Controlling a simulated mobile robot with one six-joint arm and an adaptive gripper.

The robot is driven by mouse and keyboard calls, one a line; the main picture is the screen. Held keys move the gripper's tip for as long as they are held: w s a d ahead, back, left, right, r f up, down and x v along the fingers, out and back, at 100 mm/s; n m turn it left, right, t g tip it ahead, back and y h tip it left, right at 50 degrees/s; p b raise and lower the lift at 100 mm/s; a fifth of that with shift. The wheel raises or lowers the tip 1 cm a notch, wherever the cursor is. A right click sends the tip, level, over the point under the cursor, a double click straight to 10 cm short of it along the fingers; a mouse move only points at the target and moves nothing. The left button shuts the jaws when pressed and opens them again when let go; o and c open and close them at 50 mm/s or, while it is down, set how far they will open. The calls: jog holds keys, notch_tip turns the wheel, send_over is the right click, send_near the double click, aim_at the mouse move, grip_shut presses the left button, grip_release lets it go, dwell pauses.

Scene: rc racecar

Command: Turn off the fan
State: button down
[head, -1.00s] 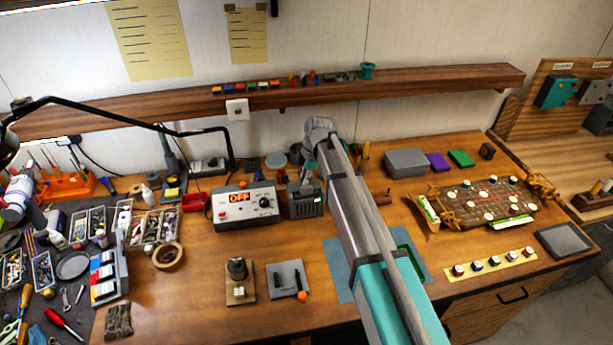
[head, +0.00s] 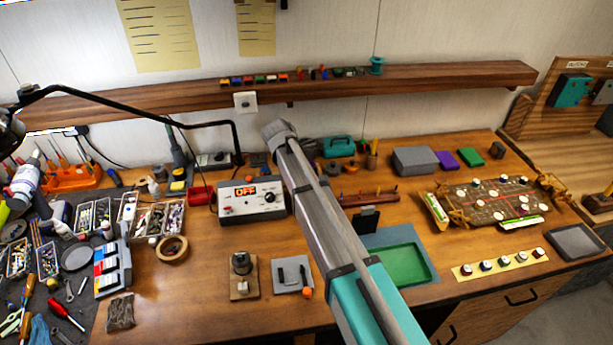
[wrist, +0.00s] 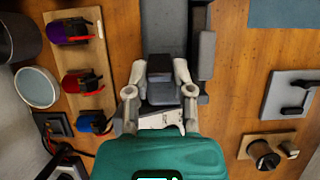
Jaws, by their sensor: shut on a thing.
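No fan is plainly recognisable. In the head view my arm hides the bench behind it, and my gripper is hidden there too. In the wrist view my gripper (wrist: 160,68) has its fingers closed around a small dark grey block. That block overlaps a longer grey body (wrist: 176,25) reaching to the top edge; I cannot tell whether they are one object. In the head view a dark upright panel (head: 366,219) stands right of my arm. A white control box (head: 252,206) with a lit OFF display and a black knob stands left of it.
A knob on a wooden base (head: 242,283) and a grey switch plate (head: 292,276) lie in front. A green tray (head: 407,264) is on the right. A wooden rack (wrist: 88,100) of coloured items is beside the gripper.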

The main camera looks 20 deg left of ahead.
jog(key=shift+s, duration=0.1)
dwell(0.3)
jog(key=c, duration=0.8)
grip_release()
jog(key=shift+o, duration=0.2)
jog(key=shift+d+r+g+y+p, duration=0.1)
jog(key=shift+g+y+p, duration=0.2)
jog(key=shift+p, duration=0.2)
